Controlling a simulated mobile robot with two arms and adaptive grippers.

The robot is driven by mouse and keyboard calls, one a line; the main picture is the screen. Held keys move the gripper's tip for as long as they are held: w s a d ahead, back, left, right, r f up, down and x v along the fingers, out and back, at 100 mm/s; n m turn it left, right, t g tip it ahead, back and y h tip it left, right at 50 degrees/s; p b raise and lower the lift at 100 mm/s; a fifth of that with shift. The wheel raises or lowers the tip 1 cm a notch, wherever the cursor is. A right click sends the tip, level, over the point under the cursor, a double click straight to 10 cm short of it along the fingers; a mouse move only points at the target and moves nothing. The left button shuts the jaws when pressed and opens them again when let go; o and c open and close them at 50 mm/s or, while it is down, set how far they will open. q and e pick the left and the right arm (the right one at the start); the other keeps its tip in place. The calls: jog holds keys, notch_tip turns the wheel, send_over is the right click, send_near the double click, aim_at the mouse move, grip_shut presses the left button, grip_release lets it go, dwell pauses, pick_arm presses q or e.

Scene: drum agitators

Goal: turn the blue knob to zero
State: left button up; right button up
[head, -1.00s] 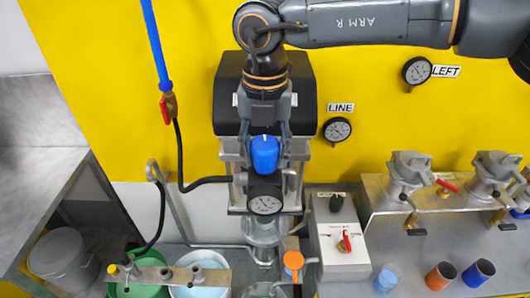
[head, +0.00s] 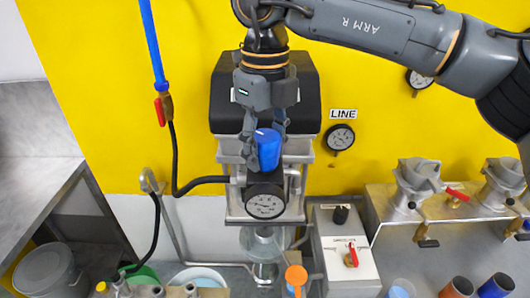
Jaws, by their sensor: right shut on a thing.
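The fingers hide part of the knob's sides. The scale around the knob cannot be read. My left gripper is not in view.
A line gauge (head: 340,137) hangs on the yellow wall to the right. A grey control box (head: 346,255) with a red switch stands at lower right, beside a steel bench with valves. A blue pipe (head: 153,45) and black hose are at left.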

jog(key=n, duration=0.2)
jog(key=shift+f+n, duration=0.1)
jog(key=shift+n, duration=0.3)
jog(key=n, duration=0.3)
jog(key=shift+n+b, duration=0.3)
jog(key=shift+b, duration=0.05)
jog(key=n, duration=0.3)
jog(key=shift+n, duration=2.2)
jog(key=o, duration=1.2)
